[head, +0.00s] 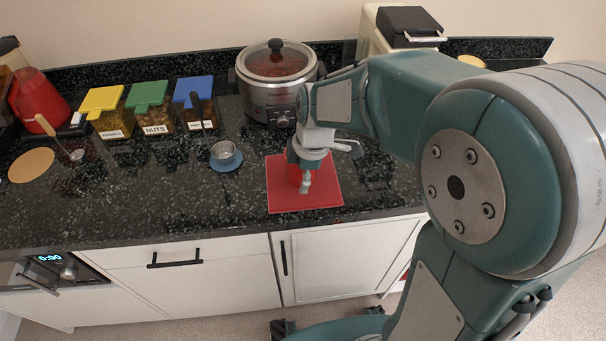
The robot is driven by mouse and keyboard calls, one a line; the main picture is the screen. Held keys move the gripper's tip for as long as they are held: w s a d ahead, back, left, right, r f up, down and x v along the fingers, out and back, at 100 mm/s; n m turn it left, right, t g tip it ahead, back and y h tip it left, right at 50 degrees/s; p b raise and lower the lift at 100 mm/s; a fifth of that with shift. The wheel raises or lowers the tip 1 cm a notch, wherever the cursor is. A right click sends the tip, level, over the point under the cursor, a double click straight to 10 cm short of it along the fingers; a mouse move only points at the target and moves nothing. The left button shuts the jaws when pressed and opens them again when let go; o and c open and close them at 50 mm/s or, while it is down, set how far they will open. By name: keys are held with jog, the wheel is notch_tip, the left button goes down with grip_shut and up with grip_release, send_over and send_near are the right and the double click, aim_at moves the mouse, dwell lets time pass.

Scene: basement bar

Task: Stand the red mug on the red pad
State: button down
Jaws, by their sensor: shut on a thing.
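The red pad (327,195) lies flat on the dark speckled counter, in front of the slow cooker. My gripper (306,185) points down over the middle of the pad and is shut on the red mug (293,174). The mug is mostly hidden behind my gripper, and its red blends with the pad. It appears over the pad's area; I cannot tell whether its base touches the pad.
A slow cooker (276,82) stands right behind the pad. A small metal cup (223,155) on a blue coaster (228,167) is to the left. Several lidded jars, including a nuts jar (155,118), stand further left. The counter's front edge (190,240) is close.

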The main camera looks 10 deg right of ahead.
jog(key=shift+c, duration=0.6)
grip_release()
jog(key=shift+d, duration=0.1)
notch_tip(320, 180, up, 12)
jog(key=d, duration=0.2)
jog(key=s+d+m+t+h, duration=0.1)
jog(key=s+d+m+t, duration=0.1)
jog(key=s+m, duration=0.5)
jog(key=s+d+m+t, duration=0.3)
jog(key=s+d+m, duration=0.2)
jog(key=s+m, duration=0.3)
jog(key=shift+d+r+m+h, duration=0.2)
jog(key=shift+m+h, duration=0.2)
jog(key=shift+m, duration=1.1)
